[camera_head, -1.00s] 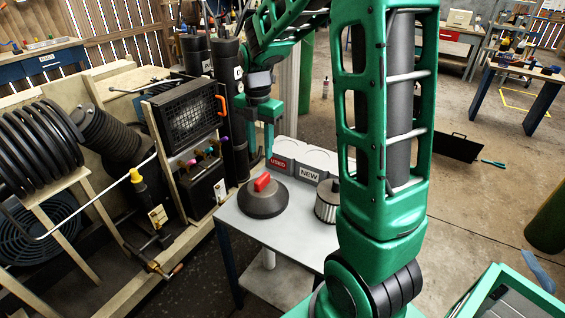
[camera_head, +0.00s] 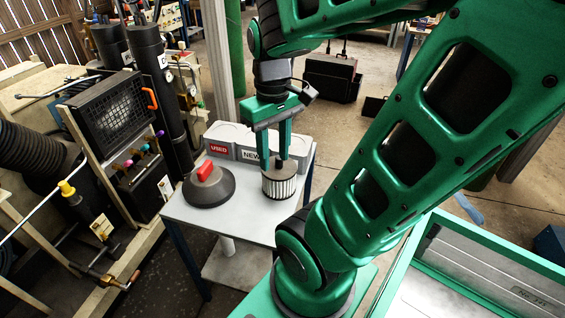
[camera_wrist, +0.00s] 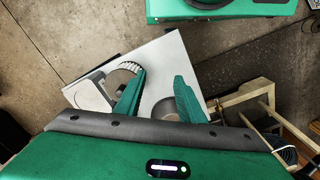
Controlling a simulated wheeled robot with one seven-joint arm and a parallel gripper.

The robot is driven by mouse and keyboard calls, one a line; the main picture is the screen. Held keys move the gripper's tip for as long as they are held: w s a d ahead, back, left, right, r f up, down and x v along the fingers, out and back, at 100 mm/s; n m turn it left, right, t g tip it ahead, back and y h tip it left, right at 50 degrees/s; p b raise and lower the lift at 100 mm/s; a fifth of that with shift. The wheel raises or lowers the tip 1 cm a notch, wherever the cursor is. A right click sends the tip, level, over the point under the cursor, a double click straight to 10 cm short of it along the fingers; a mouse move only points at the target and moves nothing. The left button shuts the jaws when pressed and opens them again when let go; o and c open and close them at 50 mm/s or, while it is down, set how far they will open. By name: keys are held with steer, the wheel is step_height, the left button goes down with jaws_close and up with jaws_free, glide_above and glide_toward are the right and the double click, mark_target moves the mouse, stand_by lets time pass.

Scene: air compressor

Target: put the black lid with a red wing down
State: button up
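The black lid (camera_head: 208,190) with its red wing (camera_head: 205,169) sits flat on the left part of the small grey table (camera_head: 240,228). In the wrist view a dark round part, apparently the lid (camera_wrist: 163,109), shows partly hidden behind my fingers; its red wing is not visible there. My gripper (camera_head: 274,156) points down to the right of the lid, above the table. Its two fingers are apart with nothing held between them, as the wrist view (camera_wrist: 157,90) also shows.
A ribbed filter (camera_head: 279,186) stands on the table right of the lid, close below my fingers in the head view. Grey bins labelled USED (camera_head: 219,149) and NEW (camera_head: 251,155) are at the table's back. Compressor equipment (camera_head: 110,115) stands at left.

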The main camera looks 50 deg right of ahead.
steer(key=s+m, duration=0.4)
steer(key=shift+a+f, duration=0.2)
steer(key=shift+f, duration=0.2)
steer(key=shift+w+f, duration=0.25)
steer(key=shift+w, duration=0.4)
